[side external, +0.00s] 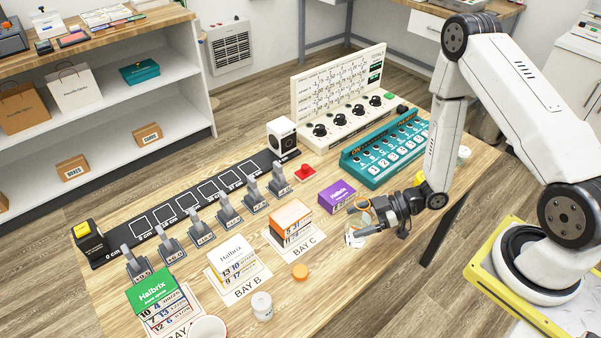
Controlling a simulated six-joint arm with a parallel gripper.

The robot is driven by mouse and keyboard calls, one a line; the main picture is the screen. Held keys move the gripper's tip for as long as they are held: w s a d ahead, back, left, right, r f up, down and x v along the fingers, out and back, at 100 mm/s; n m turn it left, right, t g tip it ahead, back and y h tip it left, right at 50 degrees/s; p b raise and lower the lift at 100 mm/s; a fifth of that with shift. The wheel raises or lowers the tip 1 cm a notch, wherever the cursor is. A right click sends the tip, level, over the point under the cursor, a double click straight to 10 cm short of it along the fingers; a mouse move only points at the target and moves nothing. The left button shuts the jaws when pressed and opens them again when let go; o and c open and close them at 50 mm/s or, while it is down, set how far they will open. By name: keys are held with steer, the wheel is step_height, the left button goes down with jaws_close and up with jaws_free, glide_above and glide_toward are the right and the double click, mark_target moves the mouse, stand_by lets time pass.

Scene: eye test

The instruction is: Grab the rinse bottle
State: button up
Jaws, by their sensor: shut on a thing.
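My gripper (376,218) is over the right part of the wooden table, to the right of the BAY C card. Its dark fingers are closed on a small, clear, whitish thing (355,239), which looks like the rinse bottle. The fingers hide part of it, and its label and full shape are too small to make out. I cannot tell whether its base touches the table.
A purple box (337,196) stands just left of my gripper, with a teal switch panel (384,150) behind. Stacked boxes (291,217) stand on BAY C.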

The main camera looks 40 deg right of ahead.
mark_target(365, 196)
steer(key=shift+r, duration=4)
steer(key=shift+r, duration=0.3)
